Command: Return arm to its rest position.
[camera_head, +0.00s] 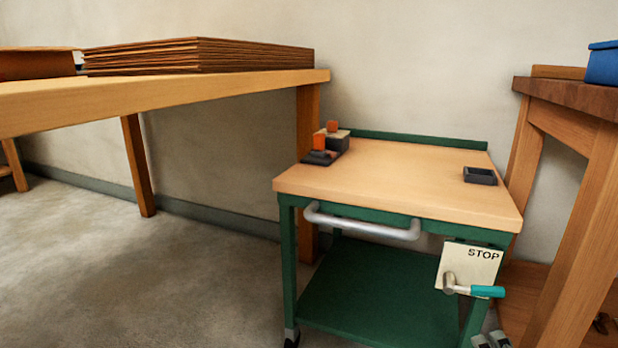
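Neither of my arms shows clearly in the head view. Two small grey shapes, perhaps the fingertips of my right gripper (490,341), poke in at the bottom edge, right of centre. They are cut off by the frame, so I cannot tell if they are apart or hold anything. They appear below a lever with a teal handle (487,291), with no visible contact. My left gripper is out of view.
A green cart (380,292) with a wooden top and grey push bar (362,222) stands ahead. A STOP plate (452,262) hangs at its right front. A cardboard-laden table (215,86) stands left, a wooden bench (560,95) right. Floor at left is clear.

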